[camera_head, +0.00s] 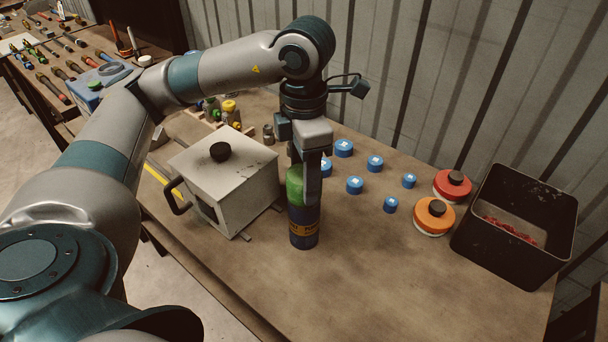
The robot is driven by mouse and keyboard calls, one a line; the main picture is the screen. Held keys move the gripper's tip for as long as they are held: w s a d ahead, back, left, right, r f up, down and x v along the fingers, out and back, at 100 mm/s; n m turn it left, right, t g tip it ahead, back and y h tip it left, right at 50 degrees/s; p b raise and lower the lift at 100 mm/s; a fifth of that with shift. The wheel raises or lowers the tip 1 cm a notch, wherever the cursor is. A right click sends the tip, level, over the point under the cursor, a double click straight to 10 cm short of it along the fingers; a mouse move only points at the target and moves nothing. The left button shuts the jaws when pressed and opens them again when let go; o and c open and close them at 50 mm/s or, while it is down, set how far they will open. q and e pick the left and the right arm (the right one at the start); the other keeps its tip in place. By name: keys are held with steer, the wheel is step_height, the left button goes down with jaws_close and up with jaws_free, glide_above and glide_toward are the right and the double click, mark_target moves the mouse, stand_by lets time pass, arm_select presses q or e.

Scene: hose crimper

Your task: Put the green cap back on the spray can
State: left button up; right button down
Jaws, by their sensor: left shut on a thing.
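The spray can (304,226) is dark blue with a yellow-orange band and stands upright on the workbench, right of a white box. The green cap (295,184) is at the top of the can, in line with it. My left gripper (304,190) points down from above and is shut on the green cap. One finger covers the cap's right side. I cannot tell whether the cap is fully seated on the can, as the joint between them is partly hidden. My right gripper is not in view.
The white box (226,170) with a black knob and side handle stands close left of the can. Several blue caps (355,185) lie behind and right. A red disc (452,185), an orange disc (434,217) and a black bin (512,226) stand right. The bench front is clear.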

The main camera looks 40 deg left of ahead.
arm_select(q)
steer(key=shift+f, duration=0.15)
stand_by(0.3)
steer(key=o, duration=1.1)
